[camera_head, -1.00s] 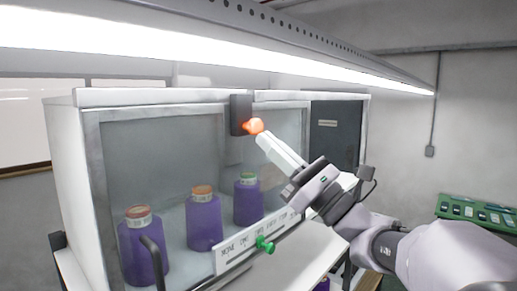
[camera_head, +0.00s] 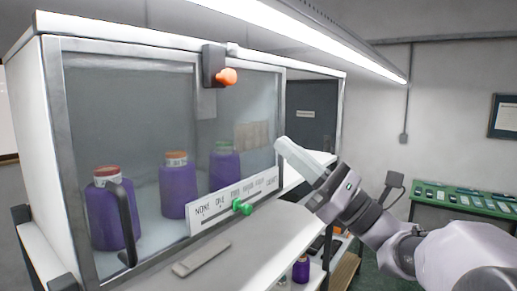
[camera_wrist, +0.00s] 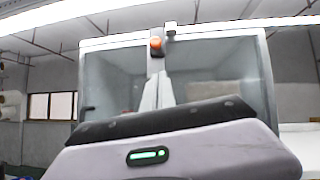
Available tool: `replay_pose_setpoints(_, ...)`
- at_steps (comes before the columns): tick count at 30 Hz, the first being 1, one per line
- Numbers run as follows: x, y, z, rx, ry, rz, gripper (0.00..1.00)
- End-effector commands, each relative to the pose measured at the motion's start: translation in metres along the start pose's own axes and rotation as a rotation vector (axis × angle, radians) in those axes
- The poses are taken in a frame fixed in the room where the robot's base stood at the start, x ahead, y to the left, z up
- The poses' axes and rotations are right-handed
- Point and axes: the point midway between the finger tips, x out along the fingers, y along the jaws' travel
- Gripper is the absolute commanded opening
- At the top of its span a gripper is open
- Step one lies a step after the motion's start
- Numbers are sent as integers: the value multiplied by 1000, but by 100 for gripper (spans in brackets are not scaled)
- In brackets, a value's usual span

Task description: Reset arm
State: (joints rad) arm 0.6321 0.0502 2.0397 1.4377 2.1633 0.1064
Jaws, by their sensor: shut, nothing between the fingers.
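My gripper (camera_head: 281,146) is shut with nothing in it. In the head view it is in front of the right part of the glass cabinet (camera_head: 50,130), apart from the orange knob (camera_head: 227,77) on its dark mount. In the wrist view the closed fingers (camera_wrist: 157,92) point up toward the cabinet, and the orange knob (camera_wrist: 155,43) shows just above the tips.
Several purple bottles (camera_head: 178,190) stand behind the glass. A labelled slider strip with a green knob (camera_head: 240,207) runs along the front. A flat grey bar (camera_head: 201,259) lies on the white ledge. A green tray table (camera_head: 465,200) stands at the right.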

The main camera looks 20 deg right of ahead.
Motion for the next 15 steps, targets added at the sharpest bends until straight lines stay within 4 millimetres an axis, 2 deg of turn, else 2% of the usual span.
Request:
replay_pose_setpoints(12, 0, 1, 0, 0, 1, 1, 0)
replay_pose_setpoints(14, -1, 9, -10, -3, 21, 18, 0)
replay_pose_setpoints(15, -3, 22, -24, -9, 54, 46, 0)
